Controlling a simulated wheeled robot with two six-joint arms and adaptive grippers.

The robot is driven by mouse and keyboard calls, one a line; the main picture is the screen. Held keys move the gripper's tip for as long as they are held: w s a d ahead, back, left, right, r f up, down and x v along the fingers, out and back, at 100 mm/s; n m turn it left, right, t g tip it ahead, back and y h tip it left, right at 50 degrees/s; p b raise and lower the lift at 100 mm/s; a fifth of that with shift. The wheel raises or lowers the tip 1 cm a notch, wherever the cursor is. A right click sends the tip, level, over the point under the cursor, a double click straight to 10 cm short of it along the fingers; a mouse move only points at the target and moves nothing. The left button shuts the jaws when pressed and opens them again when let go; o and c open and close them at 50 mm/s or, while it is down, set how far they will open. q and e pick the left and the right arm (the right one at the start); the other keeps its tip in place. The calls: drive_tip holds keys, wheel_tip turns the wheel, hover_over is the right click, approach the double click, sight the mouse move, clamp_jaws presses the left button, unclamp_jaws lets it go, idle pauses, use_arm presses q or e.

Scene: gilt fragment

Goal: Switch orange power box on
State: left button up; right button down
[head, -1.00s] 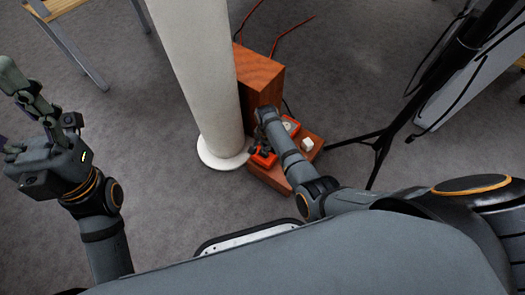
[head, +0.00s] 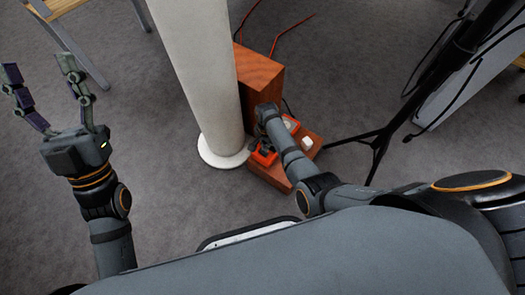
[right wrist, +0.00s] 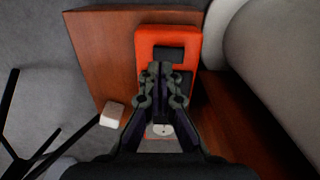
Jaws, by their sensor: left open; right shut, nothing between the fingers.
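The orange power box (head: 263,159) lies on a low wooden ledge (head: 272,178), partly covered by my right arm in the head view. In the right wrist view the orange box (right wrist: 145,42) has a dark recessed part near its top end and a round pale part lower down. My right gripper (right wrist: 160,68) is shut and empty, its fingertips over the middle of the box; I cannot tell if they touch it. The state of the switch cannot be made out. My left gripper (head: 38,68) is open and empty, far left of the box.
A white column (head: 200,80) stands just left of the box. A wooden block (head: 258,75) rises behind it. A small white cube (head: 307,143) sits on the ledge, right of the box. A black tripod stand (head: 385,140) is further right. Grey carpet is clear at the left.

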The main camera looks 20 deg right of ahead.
drive_tip(key=shift+r+p, duration=0.35)
drive_tip(key=shift+r, duration=0.1)
drive_tip(key=shift+r+p, duration=0.2)
drive_tip(key=shift+p, duration=0.15)
use_arm(q)
drive_tip(key=w+f+n+g+y, duration=0.25)
drive_tip(key=w+f+g, duration=0.45)
drive_tip(key=f, duration=0.5)
use_arm(e)
drive_tip(key=shift+r, duration=0.2)
drive_tip(key=shift+r+p, duration=0.3)
drive_tip(key=shift+p, duration=0.25)
drive_tip(key=shift+r, duration=0.2)
use_arm(q)
wheel_tip(320, 180, down, 15)
drive_tip(key=s+g, duration=0.1)
drive_tip(key=g, duration=0.5)
drive_tip(key=shift+a+r+p, duration=0.15)
drive_tip(key=shift+r+p, duration=0.05)
drive_tip(key=shift+p, duration=0.2)
use_arm(e)
drive_tip(key=shift+r, duration=0.1)
use_arm(q)
drive_tip(key=shift+y, duration=0.25)
